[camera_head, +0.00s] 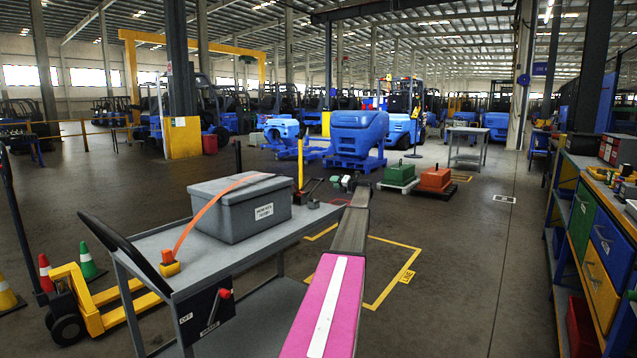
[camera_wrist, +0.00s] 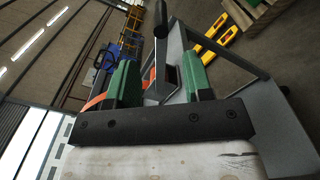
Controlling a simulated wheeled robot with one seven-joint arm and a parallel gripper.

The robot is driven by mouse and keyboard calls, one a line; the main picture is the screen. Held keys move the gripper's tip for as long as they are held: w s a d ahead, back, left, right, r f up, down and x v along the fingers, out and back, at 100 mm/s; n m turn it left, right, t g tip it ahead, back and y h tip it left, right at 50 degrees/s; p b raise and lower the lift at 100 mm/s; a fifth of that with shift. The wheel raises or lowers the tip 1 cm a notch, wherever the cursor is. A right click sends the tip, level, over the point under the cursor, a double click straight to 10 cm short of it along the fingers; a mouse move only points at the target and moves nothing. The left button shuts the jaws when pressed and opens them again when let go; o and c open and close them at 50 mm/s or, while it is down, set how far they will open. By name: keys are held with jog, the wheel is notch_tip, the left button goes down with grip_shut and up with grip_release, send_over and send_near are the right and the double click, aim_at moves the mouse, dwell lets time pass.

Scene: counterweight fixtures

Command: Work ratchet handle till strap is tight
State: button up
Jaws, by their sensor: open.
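A grey lidded box (camera_head: 240,208) stands on a grey cart (camera_head: 150,245). An orange strap (camera_head: 205,215) runs over its lid and down to an orange-and-yellow fitting (camera_head: 170,263) at the cart's near left edge. The strap stands clear of the box's left side.
A panel with a red-knobbed lever (camera_head: 224,293) is on the cart's front. A yellow pallet jack (camera_head: 100,300) and cones (camera_head: 87,261) stand at left. A drawer bench (camera_head: 598,240) lines the right. Green (camera_head: 399,175) and orange (camera_head: 435,178) weights sit behind. Floor at right is clear.

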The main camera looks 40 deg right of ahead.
aim_at(320, 180)
jog(key=x, duration=1)
grip_shut()
